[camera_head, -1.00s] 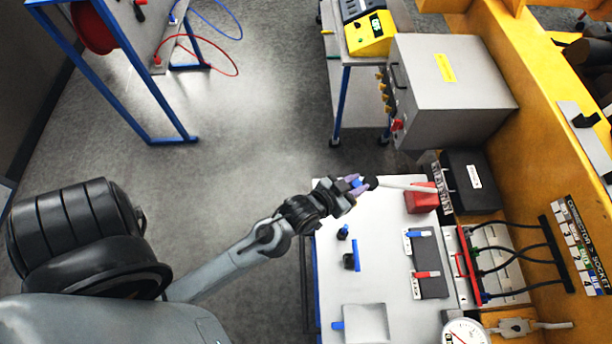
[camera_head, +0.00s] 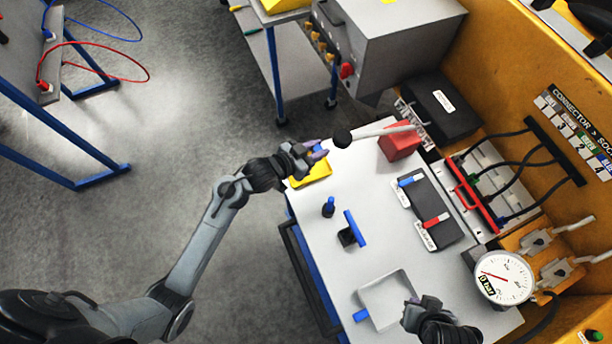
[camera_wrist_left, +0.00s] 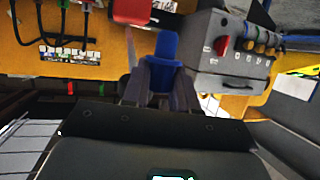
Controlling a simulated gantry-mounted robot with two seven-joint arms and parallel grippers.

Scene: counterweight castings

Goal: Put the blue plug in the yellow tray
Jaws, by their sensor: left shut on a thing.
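The blue plug (camera_wrist_left: 165,48) stands between the fingers of my left gripper in the left wrist view. In the head view the left gripper (camera_head: 319,152) is shut on it, and only a bit of blue shows. The yellow tray (camera_head: 317,174) lies at the far left corner of the table, just below and beside the gripper in the picture. The gripper and wrist partly cover the tray. My right gripper (camera_head: 413,311) is at the bottom right over the table's near part; its jaw opening is unclear.
A black knob on a pale cable (camera_head: 372,132) lies right of the left gripper, near a red block (camera_head: 399,142). A blue peg (camera_head: 328,207), a blue T-shaped piece (camera_head: 354,230) and a grey tray (camera_head: 388,299) are nearer. The table's middle is clear.

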